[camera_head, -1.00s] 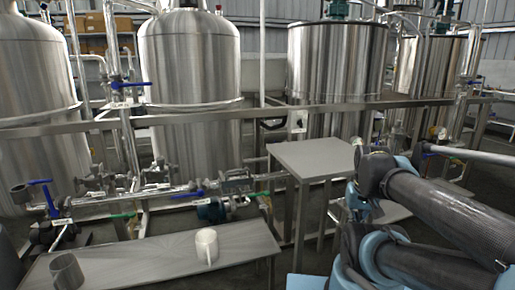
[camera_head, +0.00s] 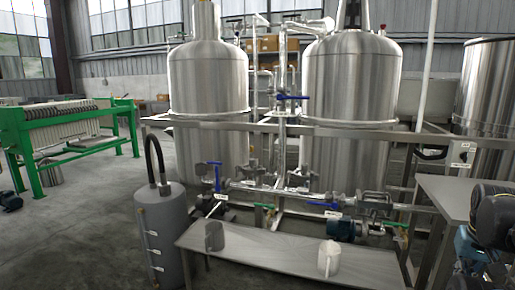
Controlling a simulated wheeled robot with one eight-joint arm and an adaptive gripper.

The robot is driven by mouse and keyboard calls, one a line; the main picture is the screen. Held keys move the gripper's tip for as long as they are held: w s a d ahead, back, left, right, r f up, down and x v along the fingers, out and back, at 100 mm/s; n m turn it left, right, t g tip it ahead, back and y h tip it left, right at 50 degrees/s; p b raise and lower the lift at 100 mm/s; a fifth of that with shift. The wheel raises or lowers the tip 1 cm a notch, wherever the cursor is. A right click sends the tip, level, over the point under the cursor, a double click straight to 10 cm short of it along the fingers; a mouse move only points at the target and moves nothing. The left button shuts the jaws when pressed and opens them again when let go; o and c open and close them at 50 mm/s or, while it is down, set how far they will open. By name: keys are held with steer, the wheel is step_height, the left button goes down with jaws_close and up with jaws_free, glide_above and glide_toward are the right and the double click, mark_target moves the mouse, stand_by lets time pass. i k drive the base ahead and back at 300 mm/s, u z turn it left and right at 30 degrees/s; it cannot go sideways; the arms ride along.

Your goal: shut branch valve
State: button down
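Several blue-handled valves show on the pipework; which is the branch valve I cannot tell, as the tags are too small to read. One blue handle (camera_head: 292,97) lies level on the vertical pipe between the two steel tanks. Another blue handle (camera_head: 217,175) stands upright at the left end of the low pipe. A third blue handle (camera_head: 321,205) lies along the low pipe. Green handles also show low down, one left of centre (camera_head: 264,206) and one at the right. My gripper is out of view; only part of my arm shows at the right edge.
A steel bench (camera_head: 262,252) with two metal cups stands before the pipes. A grey cylinder (camera_head: 165,235) with a black hose stands left of it. A steel table (camera_head: 450,196) is at the right. A green-framed press (camera_head: 70,140) stands far left. Floor at left is open.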

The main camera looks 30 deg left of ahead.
mark_target(320, 203)
steer(key=u, duration=3.4)
steer(key=k, duration=0.85)
steer(key=z, duration=0.75)
